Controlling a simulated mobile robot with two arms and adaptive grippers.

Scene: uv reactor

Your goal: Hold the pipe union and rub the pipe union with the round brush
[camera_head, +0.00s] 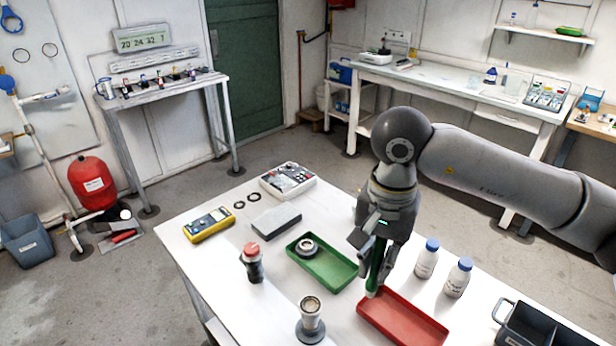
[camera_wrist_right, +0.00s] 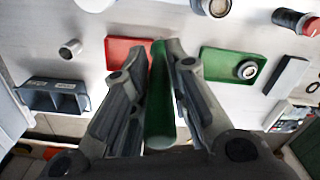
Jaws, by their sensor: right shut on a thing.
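The pipe union looks to be the grey metal ring-shaped fitting (camera_head: 307,246) lying in the green tray (camera_head: 332,271); the right wrist view shows it too (camera_wrist_right: 247,70). The round brush (camera_head: 374,275) is a long green rod with a paler lower end; its bristles cannot be made out. My right gripper (camera_head: 377,262) is shut on it and holds it roughly upright, between the green tray and the red tray (camera_head: 418,328). In the right wrist view the brush (camera_wrist_right: 160,110) runs between the two fingers. My left gripper is not in view.
Two white bottles (camera_head: 427,258) with blue caps stand right of my right gripper. A dark grey bin (camera_head: 545,328) is at the right corner. A red-topped object (camera_head: 252,262), a metal cylinder on a base (camera_head: 310,320), a grey block (camera_head: 276,221) and a yellow meter (camera_head: 208,224) stand left.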

